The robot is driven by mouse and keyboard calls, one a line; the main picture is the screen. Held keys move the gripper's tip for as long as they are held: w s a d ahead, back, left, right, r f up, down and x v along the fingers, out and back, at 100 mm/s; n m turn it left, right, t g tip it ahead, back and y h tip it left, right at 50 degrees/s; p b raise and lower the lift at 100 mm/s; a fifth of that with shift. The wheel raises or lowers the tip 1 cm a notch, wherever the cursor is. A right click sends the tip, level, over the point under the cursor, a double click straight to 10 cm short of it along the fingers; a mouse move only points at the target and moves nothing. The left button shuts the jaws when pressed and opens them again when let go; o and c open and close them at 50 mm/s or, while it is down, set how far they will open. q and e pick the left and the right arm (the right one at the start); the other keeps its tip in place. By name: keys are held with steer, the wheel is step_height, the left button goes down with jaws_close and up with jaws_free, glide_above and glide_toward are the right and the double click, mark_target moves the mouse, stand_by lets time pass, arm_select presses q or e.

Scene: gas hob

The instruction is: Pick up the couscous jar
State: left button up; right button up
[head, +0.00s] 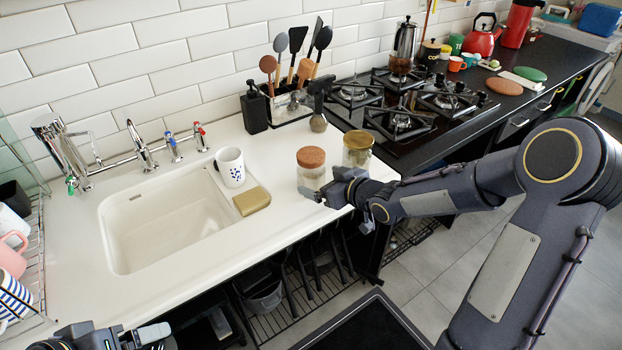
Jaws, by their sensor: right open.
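A glass jar with a brown cork lid (311,157) and pale contents stands upright on the white counter (280,215). No label can be read, so I cannot tell for sure which holds couscous. My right gripper (318,194) is open, low at the front of the cork-lidded jar, and hides part of its base. Whether it touches the jar is unclear. My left gripper (154,334) is at the bottom left edge, far from the jars and partly cut off.
A sink (170,215) lies left, with a white mug (230,167) and a yellowish sponge (252,201) at its right rim. A utensil holder (292,105), a dark soap bottle (254,110) and a brush (319,105) stand behind the jars. The gas hob (400,100) is to the right.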

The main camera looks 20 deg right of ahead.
mark_target(319, 179)
steer(key=x, duration=0.5)
steer(key=c, duration=1.4)
